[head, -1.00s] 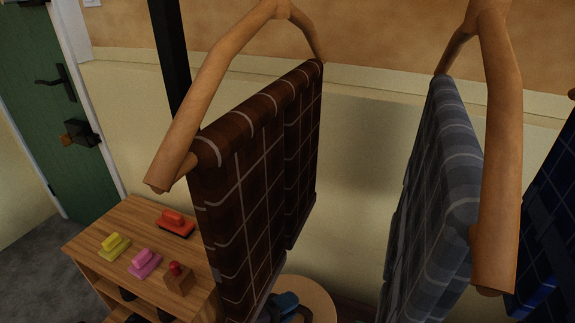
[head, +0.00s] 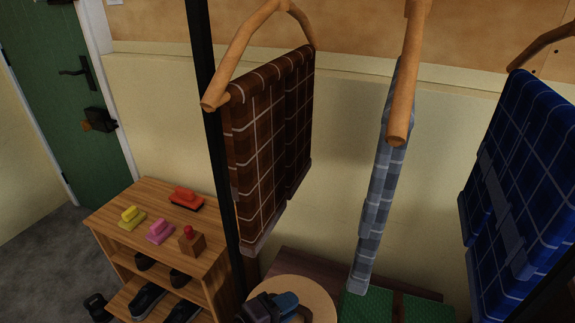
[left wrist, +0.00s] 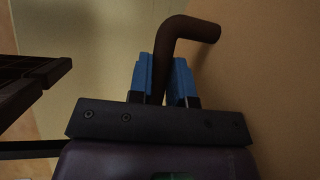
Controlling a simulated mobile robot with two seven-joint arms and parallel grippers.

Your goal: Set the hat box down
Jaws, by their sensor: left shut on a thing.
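The hat box (head: 318,293) shows in the head view as a round tan top at the bottom centre; its sides are hidden. My left gripper (head: 284,305) is over its top, blue fingers together. In the left wrist view, the blue fingers (left wrist: 166,85) are shut around a dark bent handle (left wrist: 187,30), with a plain tan surface beside it. My right gripper is in neither view.
A wooden shoe rack (head: 150,207) with brushes and shoes stands at left. Plaid cloths, brown (head: 270,140), grey (head: 377,200) and blue (head: 525,170), hang ahead from wooden hangers. A dark post (head: 208,120) stands beside the brown one. Green surfaces (head: 367,306) lie lower right.

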